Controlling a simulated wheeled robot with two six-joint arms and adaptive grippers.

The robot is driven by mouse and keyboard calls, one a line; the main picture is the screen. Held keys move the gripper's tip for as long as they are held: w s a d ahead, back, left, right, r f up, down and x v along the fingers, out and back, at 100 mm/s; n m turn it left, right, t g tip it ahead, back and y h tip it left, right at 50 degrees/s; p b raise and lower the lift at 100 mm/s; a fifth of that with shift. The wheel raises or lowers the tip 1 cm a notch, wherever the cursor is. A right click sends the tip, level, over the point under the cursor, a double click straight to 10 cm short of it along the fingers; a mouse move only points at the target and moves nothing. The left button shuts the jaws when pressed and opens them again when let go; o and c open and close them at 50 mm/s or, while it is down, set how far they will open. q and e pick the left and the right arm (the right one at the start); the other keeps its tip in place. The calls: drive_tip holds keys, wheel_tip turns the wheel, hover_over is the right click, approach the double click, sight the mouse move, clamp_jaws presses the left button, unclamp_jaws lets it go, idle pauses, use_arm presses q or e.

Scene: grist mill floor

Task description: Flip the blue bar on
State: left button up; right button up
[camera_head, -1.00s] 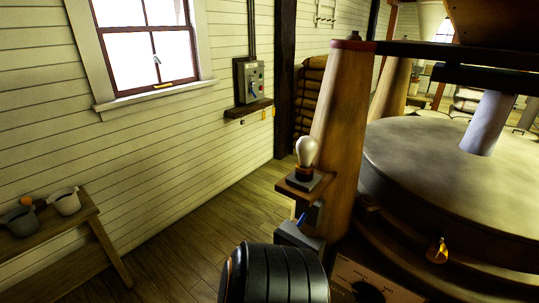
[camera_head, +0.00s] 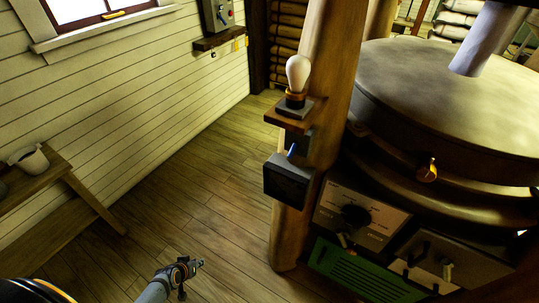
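The blue bar (camera_head: 292,150) is a small blue lever on a dark switch box (camera_head: 290,182) fixed to the wooden post. It is tilted, its upper end leaning right. A pale bulb (camera_head: 298,74) stands on a small wooden shelf just above it. My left gripper (camera_head: 194,278) is low over the floor at the lower middle, well below and left of the bar, touching nothing that I can see. It is too small and dark to tell whether its fingers are open or shut. My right gripper is out of view.
The wooden post (camera_head: 330,110) stands against the millstone housing (camera_head: 450,95). A dial panel (camera_head: 358,212) and green vented panel (camera_head: 360,272) are right of it. A wall switch box (camera_head: 214,18) and a bench (camera_head: 55,182) are left. Floor between is clear.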

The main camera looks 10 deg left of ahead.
sight(292, 151)
use_arm(q)
drive_tip(key=w+d+r+t+h+b, duration=0.25)
drive_tip(key=w+r+t+h, duration=0.2)
drive_tip(key=w+r, duration=1.3)
drive_tip(key=s+d+r+m+h, duration=0.1)
drive_tip(key=d+r+h, duration=0.2)
drive_tip(key=d+r, duration=0.5)
drive_tip(key=s+d+r+m+h+b, duration=0.15)
drive_tip(key=d+r+h, duration=0.3)
drive_tip(key=r, duration=0.85)
drive_tip(key=s+d+r+m+h+p, duration=0.1)
drive_tip(key=s+d+r+m+h, duration=0.15)
drive_tip(key=d+r, duration=0.6)
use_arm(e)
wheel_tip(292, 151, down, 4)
use_arm(q)
drive_tip(key=shift+n, duration=0.3)
drive_tip(key=w+d+p, duration=0.1)
drive_tip(key=w+d, duration=0.1)
drive_tip(key=w+d+r+p, duration=0.1)
drive_tip(key=w+d, duration=0.1)
drive_tip(key=w+d+p, duration=0.2)
drive_tip(key=w, duration=0.1)
drive_tip(key=shift+w+d+r, duration=0.1)
drive_tip(key=shift+d+r, duration=0.25)
drive_tip(key=shift+r, duration=0.05)
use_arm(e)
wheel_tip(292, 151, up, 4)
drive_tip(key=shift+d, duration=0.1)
